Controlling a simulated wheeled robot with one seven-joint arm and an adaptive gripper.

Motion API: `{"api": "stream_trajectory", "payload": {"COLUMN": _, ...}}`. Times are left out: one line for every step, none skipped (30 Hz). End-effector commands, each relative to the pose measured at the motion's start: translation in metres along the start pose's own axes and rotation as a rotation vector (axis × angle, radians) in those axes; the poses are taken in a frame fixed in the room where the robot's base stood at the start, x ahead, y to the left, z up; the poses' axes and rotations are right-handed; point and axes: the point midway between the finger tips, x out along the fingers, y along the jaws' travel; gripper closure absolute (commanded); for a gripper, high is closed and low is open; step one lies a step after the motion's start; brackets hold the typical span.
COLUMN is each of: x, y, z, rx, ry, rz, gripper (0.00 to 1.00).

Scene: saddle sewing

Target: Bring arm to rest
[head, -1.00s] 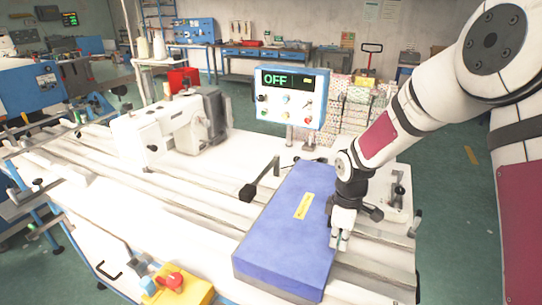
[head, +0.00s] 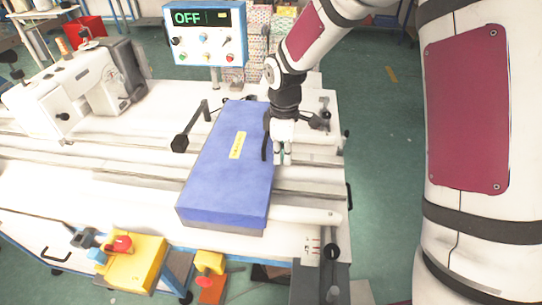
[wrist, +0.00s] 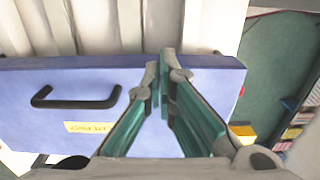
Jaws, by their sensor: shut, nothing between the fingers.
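My gripper (head: 283,158) is shut and empty. It points down beside the right long edge of a blue case (head: 225,165) with a yellow label, which lies flat on the white machine table (head: 110,195). In the wrist view the fingers (wrist: 165,90) stand in front of the blue case (wrist: 50,95), whose black handle (wrist: 75,97) shows to their left. I cannot tell whether the fingers touch the case. My arm reaches in from the upper right.
A white sewing machine (head: 75,90) stands at the left. A control box (head: 205,35) reading OFF stands behind the case. A yellow box with a red button (head: 137,262) is at the front left. Green floor (head: 380,150) is open to the right of the table.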

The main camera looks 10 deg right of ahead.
Motion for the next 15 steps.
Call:
{"api": "stream_trajectory", "payload": {"x": -0.008, "y": 0.003, "z": 0.007, "rx": 0.003, "ry": 0.003, "rz": 0.005, "gripper": 1.00}}
{"api": "stream_trajectory", "payload": {"x": -0.012, "y": 0.003, "z": 0.011, "rx": 0.001, "ry": 0.003, "rz": 0.005, "gripper": 1.00}}
{"api": "stream_trajectory", "payload": {"x": -0.018, "y": 0.003, "z": 0.018, "rx": 0.002, "ry": 0.002, "rz": 0.004, "gripper": 1.00}}
{"api": "stream_trajectory", "payload": {"x": -0.022, "y": 0.003, "z": 0.021, "rx": 0.001, "ry": 0.002, "rz": 0.004, "gripper": 1.00}}
{"api": "stream_trajectory", "payload": {"x": -0.026, "y": 0.003, "z": 0.025, "rx": 0.002, "ry": 0.003, "rz": 0.004, "gripper": 1.00}}
{"api": "stream_trajectory", "payload": {"x": -0.030, "y": 0.002, "z": 0.029, "rx": 0.001, "ry": 0.002, "rz": 0.003, "gripper": 1.00}}
{"api": "stream_trajectory", "payload": {"x": -0.033, "y": 0.002, "z": 0.033, "rx": 0.000, "ry": 0.002, "rz": 0.003, "gripper": 1.00}}
{"api": "stream_trajectory", "payload": {"x": -0.036, "y": 0.002, "z": 0.035, "rx": 0.001, "ry": 0.002, "rz": 0.003, "gripper": 1.00}}
{"api": "stream_trajectory", "payload": {"x": -0.040, "y": 0.002, "z": 0.039, "rx": 0.000, "ry": 0.002, "rz": 0.003, "gripper": 1.00}}
{"api": "stream_trajectory", "payload": {"x": -0.042, "y": 0.002, "z": 0.041, "rx": -0.001, "ry": 0.002, "rz": 0.003, "gripper": 1.00}}
{"api": "stream_trajectory", "payload": {"x": -0.043, "y": 0.002, "z": 0.042, "rx": -0.001, "ry": 0.002, "rz": 0.002, "gripper": 1.00}}
{"api": "stream_trajectory", "payload": {"x": -0.046, "y": 0.002, "z": 0.044, "rx": -0.001, "ry": 0.002, "rz": 0.002, "gripper": 1.00}}
{"api": "stream_trajectory", "payload": {"x": -0.047, "y": 0.001, "z": 0.045, "rx": -0.001, "ry": 0.002, "rz": 0.001, "gripper": 1.00}}
{"api": "stream_trajectory", "payload": {"x": -0.047, "y": 0.001, "z": 0.046, "rx": -0.001, "ry": 0.002, "rz": 0.001, "gripper": 1.00}}
{"api": "stream_trajectory", "payload": {"x": -0.048, "y": 0.001, "z": 0.047, "rx": -0.002, "ry": 0.002, "rz": 0.000, "gripper": 1.00}}
